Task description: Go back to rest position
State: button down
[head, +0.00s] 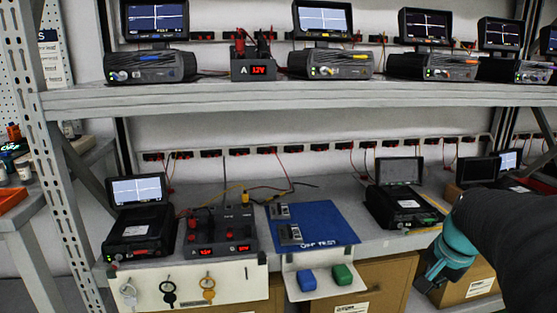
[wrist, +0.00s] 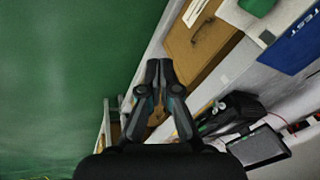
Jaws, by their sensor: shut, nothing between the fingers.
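My gripper (wrist: 160,64) is in the middle of the wrist view, its dark fingers drawn together with nothing between them. It hangs in free space; the green floor and the rack's front edge lie behind it. In the head view my dark arm with a teal band enters at the right, in front of the lower shelf's right end. The gripper's fingertips are not visible in the head view.
The rack's lower shelf holds a power supply (head: 218,231), a blue mat (head: 325,221), and screen units at the left (head: 140,228) and right (head: 402,207). Blue (head: 307,280) and green (head: 342,274) blocks sit on a white ledge. Cardboard boxes (head: 382,285) stand below.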

jog(key=s+a+n+t, duration=0.1)
jog(key=s+a+n, duration=0.4)
jog(key=a, duration=0.4)
jog(key=s+a+n, duration=0.6)
jog(key=a, duration=0.4)
jog(key=shift+s+a+r+n+t, duration=0.25)
jog(key=shift+s+n+t, duration=0.05)
jog(key=shift+s+t, duration=0.1)
